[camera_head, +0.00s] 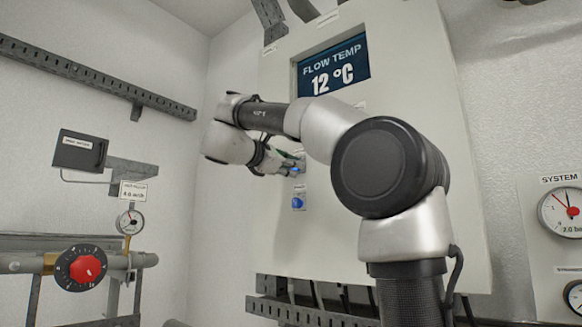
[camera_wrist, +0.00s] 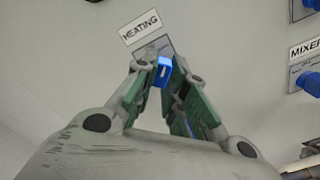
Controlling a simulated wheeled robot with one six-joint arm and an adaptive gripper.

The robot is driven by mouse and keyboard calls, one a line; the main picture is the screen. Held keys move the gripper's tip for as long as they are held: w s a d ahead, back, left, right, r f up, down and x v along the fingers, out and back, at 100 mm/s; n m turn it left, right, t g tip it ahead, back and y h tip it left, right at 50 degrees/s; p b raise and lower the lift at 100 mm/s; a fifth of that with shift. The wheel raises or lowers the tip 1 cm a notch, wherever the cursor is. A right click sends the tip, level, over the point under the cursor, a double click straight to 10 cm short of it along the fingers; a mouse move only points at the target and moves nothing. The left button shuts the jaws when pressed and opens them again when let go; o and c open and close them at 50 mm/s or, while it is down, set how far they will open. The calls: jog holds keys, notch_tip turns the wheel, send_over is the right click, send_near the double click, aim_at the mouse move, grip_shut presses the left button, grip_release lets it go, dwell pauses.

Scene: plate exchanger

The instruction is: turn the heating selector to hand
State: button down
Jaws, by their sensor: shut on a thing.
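The heating selector (camera_wrist: 164,72) is a small blue knob with a white mark, below the HEATING label (camera_wrist: 140,25) in the wrist view. My gripper (camera_wrist: 165,78) is shut on the knob, with a green-lined finger on either side of it. A grey scale plate shows behind the knob, partly hidden by the fingers, so I cannot read its positions. In the head view my gripper (camera_head: 297,166) is at the front of the pale control cabinet (camera_head: 290,225), and only a bit of blue shows between its fingers.
Another blue knob (camera_head: 298,202) sits just below my gripper on the cabinet. The wrist view shows a MIXER label (camera_wrist: 305,47) with a blue knob (camera_wrist: 310,83) to the right. The cabinet display (camera_head: 334,70) reads 12 °C.

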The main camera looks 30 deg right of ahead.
jog(key=shift+n, duration=0.3)
jog(key=n, duration=1.7)
jog(key=shift+s+d+r, duration=0.1)
jog(key=shift+s+d, duration=0.05)
jog(key=shift+s, duration=0.15)
jog(key=shift+n, duration=0.3)
jog(key=c, duration=1.5)
grip_release()
jog(key=shift+o, duration=0.2)
